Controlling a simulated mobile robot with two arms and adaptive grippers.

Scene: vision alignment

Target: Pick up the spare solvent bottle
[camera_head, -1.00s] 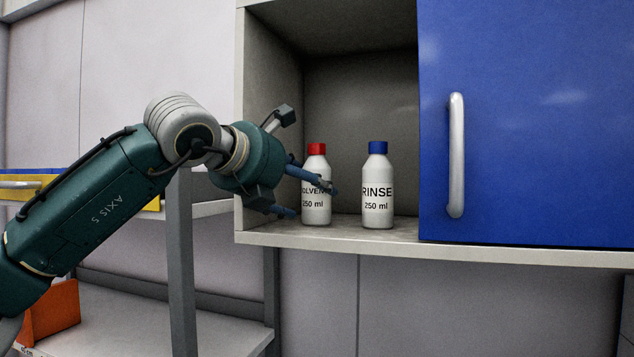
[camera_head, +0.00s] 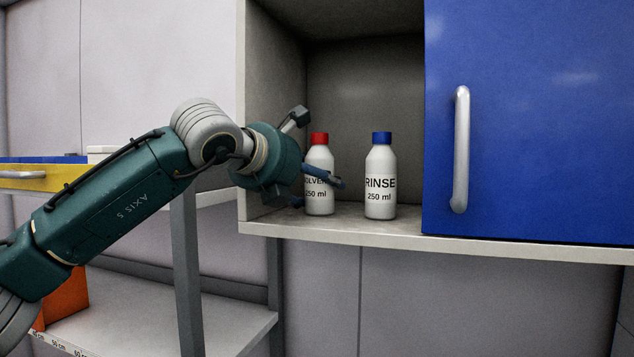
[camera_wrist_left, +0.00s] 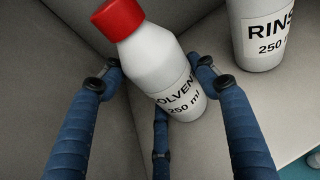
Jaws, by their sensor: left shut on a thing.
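The solvent bottle (camera_head: 320,158), white with a red cap, stands upright on the cabinet floor at the left of the open compartment. It also shows in the left wrist view (camera_wrist_left: 156,58), between the blue fingers. My left gripper (camera_head: 318,190) reaches in from the left and is shut on the solvent bottle at its label height. One finger crosses the front of the label and hides part of the word. In the left wrist view the gripper (camera_wrist_left: 160,88) has fingers on both sides of the bottle and one below it. My right gripper is not in view.
A white rinse bottle (camera_head: 380,185) with a blue cap stands close to the right of the solvent bottle. The blue cabinet door (camera_head: 540,120) with its handle covers the right side. The compartment's left wall (camera_head: 272,110) is close to my gripper. A yellow drawer (camera_head: 30,178) is at the left.

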